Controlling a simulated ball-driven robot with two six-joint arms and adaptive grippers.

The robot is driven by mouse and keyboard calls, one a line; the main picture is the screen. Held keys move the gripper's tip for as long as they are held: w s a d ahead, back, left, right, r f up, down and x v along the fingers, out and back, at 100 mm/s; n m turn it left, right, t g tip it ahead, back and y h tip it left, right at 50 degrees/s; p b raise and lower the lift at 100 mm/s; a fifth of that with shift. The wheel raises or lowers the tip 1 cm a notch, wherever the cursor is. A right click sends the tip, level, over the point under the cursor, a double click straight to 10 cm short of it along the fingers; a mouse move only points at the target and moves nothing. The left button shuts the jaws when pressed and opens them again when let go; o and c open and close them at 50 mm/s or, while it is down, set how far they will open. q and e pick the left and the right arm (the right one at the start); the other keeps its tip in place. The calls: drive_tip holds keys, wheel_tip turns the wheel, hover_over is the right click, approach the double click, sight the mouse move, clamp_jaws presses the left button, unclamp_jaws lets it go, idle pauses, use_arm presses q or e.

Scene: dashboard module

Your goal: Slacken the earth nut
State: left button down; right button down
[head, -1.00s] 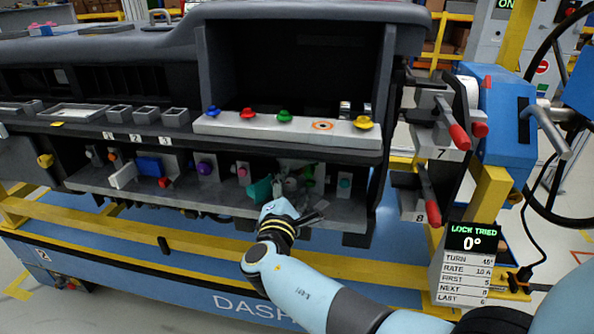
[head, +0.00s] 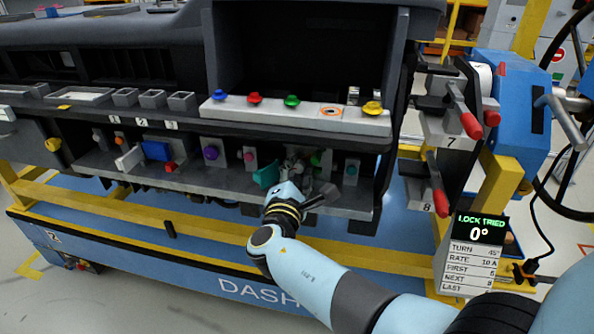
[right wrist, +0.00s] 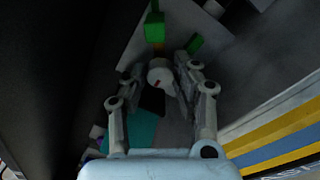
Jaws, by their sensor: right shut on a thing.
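My right gripper (head: 300,165) reaches into the lower shelf of the dashboard module (head: 225,182). In the right wrist view its two fingers (right wrist: 172,75) are closed around a small pale grey round piece with a red mark, which I take to be the earth nut (right wrist: 160,74). A green block (right wrist: 154,28) stands just beyond the nut. A teal piece (head: 266,174) sits left of the gripper and also shows low in the right wrist view (right wrist: 143,130). In the head view the fingers and wrist largely hide the nut. My left gripper is not in view.
Coloured knobs line the ledge (head: 300,113) above the gripper. Several small fittings, including a purple knob (head: 211,153), stand left on the shelf. Red-handled levers (head: 470,125) are at the right. A display (head: 480,229) reads "LOCK TRIED 0°". A yellow rail (head: 200,228) runs below.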

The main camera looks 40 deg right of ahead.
drive_tip(key=n, duration=0.5)
drive_tip(key=shift+f, duration=0.1)
drive_tip(key=c, duration=1)
unclamp_jaws()
drive_tip(key=shift+s, duration=0.1)
